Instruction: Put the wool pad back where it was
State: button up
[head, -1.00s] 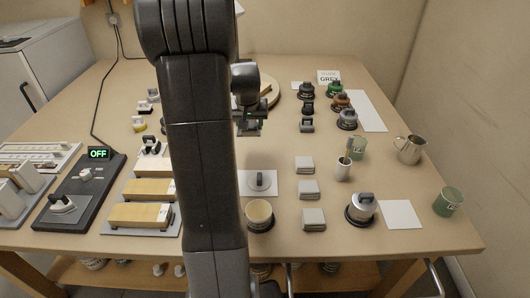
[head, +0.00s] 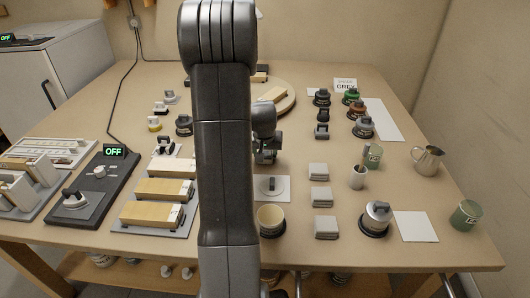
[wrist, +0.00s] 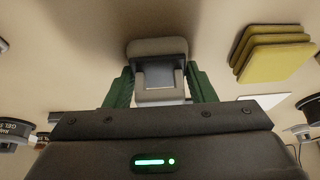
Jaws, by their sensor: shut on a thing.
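The pad's beige edge shows beyond the fingers. In the head view I cannot make out the held pad. Whether it touches the bench is unclear.
Folded cloth stacks (head: 320,196) are to the right; a yellow stack (wrist: 270,48) shows in the wrist view. A round board (head: 289,101) lies behind.

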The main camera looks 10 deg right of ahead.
jog(key=shift+f, duration=0.2)
jog(key=o, duration=0.9)
jog(key=shift+o, duration=0.2)
jog(key=shift+r, duration=0.5)
jog(key=p+v, duration=0.1)
jog(key=v, duration=1)
jog(key=shift+r, duration=0.2)
jog(key=shift+s+a, duration=0.1)
jog(key=shift+s, duration=0.05)
